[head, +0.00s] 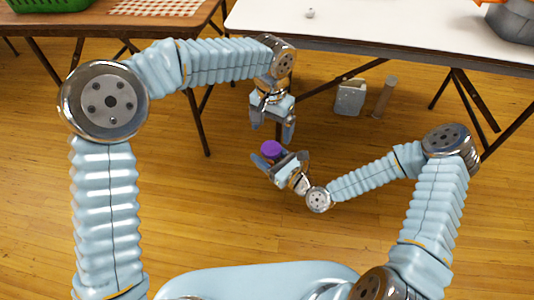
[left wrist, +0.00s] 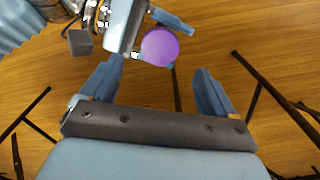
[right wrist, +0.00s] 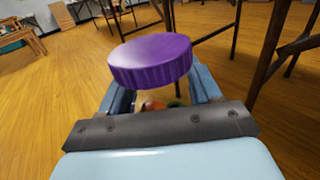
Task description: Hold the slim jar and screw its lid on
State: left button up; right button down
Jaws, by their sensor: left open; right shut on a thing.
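The slim jar is mostly hidden between the fingers of my right gripper (head: 279,163), which is shut on it. In the right wrist view, a little of the jar (right wrist: 160,104), with orange and green inside, shows under the lid. The purple lid (head: 271,150) is at the jar's top; I cannot tell how it is seated. It fills the middle of the right wrist view (right wrist: 150,60). My left gripper (head: 272,127) is open and empty, pointing down just above the lid. In the left wrist view the lid's round top (left wrist: 160,47) lies beyond the fingertips, apart from them.
A white table (head: 400,35) spans the upper right, with a small grey object (head: 309,13) on it. A wooden table (head: 90,22) with a green basket (head: 45,4) stands upper left. Dark table legs are near.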

pick_arm(q)
notch_tip(320, 180, up, 5)
jog(key=shift+r, duration=0.1)
dwell(0.3)
jog(key=s+a+f+n+h, duration=0.1)
jog(key=s+a+f, duration=0.15)
jog(key=f, duration=0.55)
jog(key=s+a+f+h, duration=0.15)
jog(key=a+f, duration=0.25)
jog(key=f, duration=0.4)
jog(key=s+a+f+n+h, duration=0.15)
jog(key=a+f, duration=0.25)
jog(key=f, duration=0.4)
jog(key=s+a+f+n, duration=0.3)
jog(key=s+f, duration=0.2)
jog(key=s, duration=0.1)
jog(key=s+a+f+n, duration=0.3)
jog(key=s+f, duration=0.3)
jog(key=s, duration=0.1)
jog(key=shift+s+a+t, duration=0.25)
jog(key=shift+a+t, duration=0.15)
jog(key=shift+f+n, duration=0.1)
jog(key=shift+n, duration=0.15)
